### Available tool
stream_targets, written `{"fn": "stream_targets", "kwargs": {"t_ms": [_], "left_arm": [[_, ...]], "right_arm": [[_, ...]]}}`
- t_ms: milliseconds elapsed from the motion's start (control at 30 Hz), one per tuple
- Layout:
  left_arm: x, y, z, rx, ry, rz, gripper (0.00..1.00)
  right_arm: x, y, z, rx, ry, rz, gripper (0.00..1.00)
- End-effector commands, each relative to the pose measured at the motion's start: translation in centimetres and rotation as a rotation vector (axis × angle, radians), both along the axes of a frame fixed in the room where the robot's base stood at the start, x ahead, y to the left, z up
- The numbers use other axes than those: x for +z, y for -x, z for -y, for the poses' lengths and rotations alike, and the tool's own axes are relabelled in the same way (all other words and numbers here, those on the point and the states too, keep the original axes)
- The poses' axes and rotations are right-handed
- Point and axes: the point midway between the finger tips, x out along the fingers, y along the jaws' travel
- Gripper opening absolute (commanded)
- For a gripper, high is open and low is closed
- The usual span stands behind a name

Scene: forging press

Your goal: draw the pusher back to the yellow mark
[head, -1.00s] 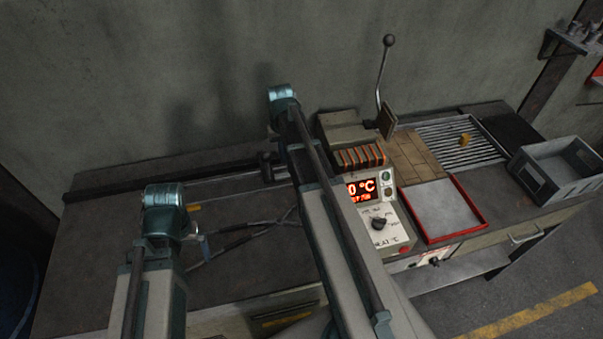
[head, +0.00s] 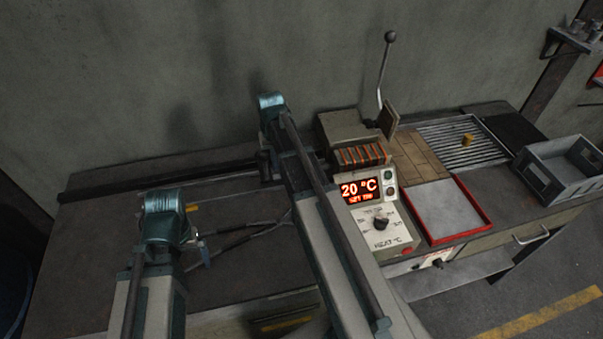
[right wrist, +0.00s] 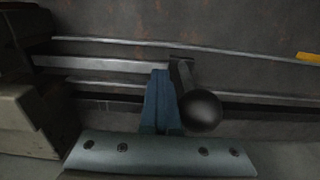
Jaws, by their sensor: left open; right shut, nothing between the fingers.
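The pusher's black ball handle (right wrist: 200,110) stands on the guide rails in the right wrist view. Its dark handle (head: 263,160) also shows in the head view, just left of my right arm. My right gripper (right wrist: 161,103) is shut and empty, its blue fingers close beside the handle on the heater side. I cannot tell whether they touch it. My left gripper (head: 204,250) is open over the bench, partly hidden.
The heater (head: 362,156) and its control box (head: 375,215), reading 20 °C, stand right of my right arm. A red-rimmed tray (head: 488,222), a slatted rack (head: 450,140) and a grey crate (head: 545,190) lie further right. Dark tongs (head: 235,243) lie on the bench.

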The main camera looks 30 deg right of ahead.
Motion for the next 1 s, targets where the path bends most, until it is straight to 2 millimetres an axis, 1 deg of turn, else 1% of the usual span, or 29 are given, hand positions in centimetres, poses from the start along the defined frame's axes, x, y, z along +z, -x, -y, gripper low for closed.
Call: {"fn": "stream_targets", "kwargs": {"t_ms": [33,1000], "left_arm": [[0.0,0.0,0.0,0.0,0.0,0.0,1.0],[0.0,0.0,0.0,0.0,0.0,0.0,1.0]], "right_arm": [[0.0,-0.2,-0.8,0.006,-0.004,0.001,0.0],[0.0,-2.8,-10.7,0.005,-0.005,0.001,0.0]]}}
